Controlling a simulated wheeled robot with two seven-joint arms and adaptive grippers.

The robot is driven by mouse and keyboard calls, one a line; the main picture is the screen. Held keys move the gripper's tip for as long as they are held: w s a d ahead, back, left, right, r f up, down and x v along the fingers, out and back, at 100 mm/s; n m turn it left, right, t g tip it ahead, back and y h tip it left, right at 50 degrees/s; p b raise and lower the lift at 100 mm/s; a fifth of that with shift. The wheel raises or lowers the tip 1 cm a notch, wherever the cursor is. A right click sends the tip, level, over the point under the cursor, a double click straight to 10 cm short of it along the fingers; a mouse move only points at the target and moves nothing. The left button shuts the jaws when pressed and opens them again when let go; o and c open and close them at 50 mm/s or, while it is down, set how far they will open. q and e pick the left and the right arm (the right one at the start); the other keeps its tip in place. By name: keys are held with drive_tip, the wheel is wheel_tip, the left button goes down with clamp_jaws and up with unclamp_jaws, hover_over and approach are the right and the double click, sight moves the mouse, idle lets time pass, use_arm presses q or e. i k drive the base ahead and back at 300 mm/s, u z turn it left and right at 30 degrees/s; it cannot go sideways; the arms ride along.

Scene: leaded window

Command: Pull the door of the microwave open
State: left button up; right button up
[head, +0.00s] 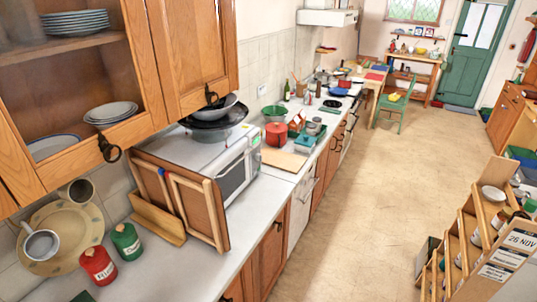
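The microwave (237,172) stands on the white counter below the wall cabinets. Its dark-windowed door faces right, towards the floor, and looks shut. A pale control panel (255,143) is at the far end of its front. Wooden framed panels (199,209) stand upright at its near side and hide that side. Dark bowls or pans (213,126) rest on its top. Neither my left gripper nor my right gripper is in view.
An open-fronted wall cabinet (88,74) with plates overhangs the left. Red (98,265) and green (126,241) canisters stand on the near counter (190,272). A chopping board (284,159) lies beyond the microwave. The floor (352,205) right of the counter is clear; a stepped shelf (470,240) stands at right.

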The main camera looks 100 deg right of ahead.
sight(235, 180)
drive_tip(key=k, duration=0.7)
drive_tip(key=z, duration=1.45)
drive_tip(key=i, duration=0.1)
drive_tip(key=z, duration=0.35)
